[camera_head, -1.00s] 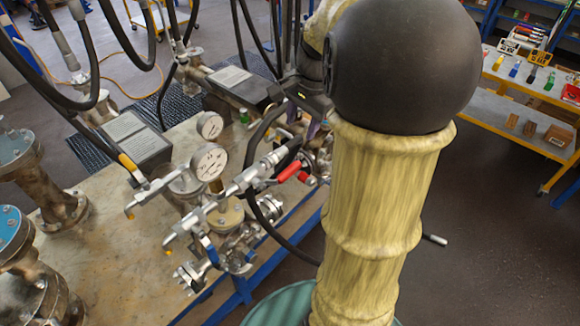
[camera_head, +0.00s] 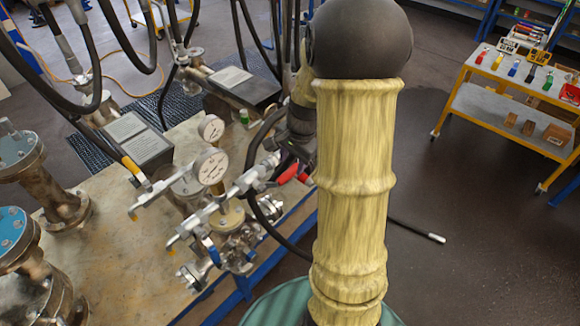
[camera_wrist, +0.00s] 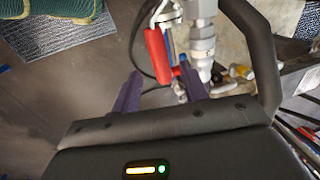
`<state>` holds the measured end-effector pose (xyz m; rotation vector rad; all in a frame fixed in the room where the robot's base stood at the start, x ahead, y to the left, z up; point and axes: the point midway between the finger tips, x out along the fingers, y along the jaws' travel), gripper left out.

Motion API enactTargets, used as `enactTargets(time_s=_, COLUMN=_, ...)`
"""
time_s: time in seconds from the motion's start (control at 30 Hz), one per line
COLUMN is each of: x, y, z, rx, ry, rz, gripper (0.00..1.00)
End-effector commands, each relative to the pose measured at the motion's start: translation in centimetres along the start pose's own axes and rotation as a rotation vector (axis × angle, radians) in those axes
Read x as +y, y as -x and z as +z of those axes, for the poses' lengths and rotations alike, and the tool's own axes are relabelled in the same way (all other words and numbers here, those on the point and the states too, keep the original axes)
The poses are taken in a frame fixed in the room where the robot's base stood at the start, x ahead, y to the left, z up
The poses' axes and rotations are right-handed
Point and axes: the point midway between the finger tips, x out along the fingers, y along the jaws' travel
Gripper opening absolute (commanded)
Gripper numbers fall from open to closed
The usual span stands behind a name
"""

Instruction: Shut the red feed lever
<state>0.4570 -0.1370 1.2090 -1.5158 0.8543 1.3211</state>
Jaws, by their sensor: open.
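The red lever (camera_head: 287,174) is on the near valve assembly, at the right end of its silver pipe fittings. In the wrist view the red lever (camera_wrist: 157,56) stands nearly upright beside a silver fitting. My gripper (camera_wrist: 161,73) is open. Its two purple fingers point towards the lever, with the lever's lower end in the gap between them in the picture. I cannot tell whether they touch it or how deep it lies. In the head view my gripper is mostly hidden behind my arm and a black hose.
A black hose (camera_head: 262,205) loops close by. Flanged vessels (camera_head: 50,190) stand left on the bench. A yellow trolley (camera_head: 500,115) is far right, with open floor before it.

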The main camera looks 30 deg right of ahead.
Motion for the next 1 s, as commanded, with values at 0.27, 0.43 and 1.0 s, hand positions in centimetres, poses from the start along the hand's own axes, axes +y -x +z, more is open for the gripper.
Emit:
enactTargets(time_s=0.27, x=0.0, y=-3.6, z=0.1, rx=-0.003, ry=-0.001, rz=0.002, gripper=0.44)
enactTargets(time_s=0.43, x=0.0, y=-4.4, z=0.0, rx=-0.001, ry=-0.001, rz=0.0, gripper=0.44)
enactTargets(time_s=1.0, x=0.0, y=-4.4, z=0.0, rx=0.0, ry=0.0, rz=-0.001, gripper=0.0)
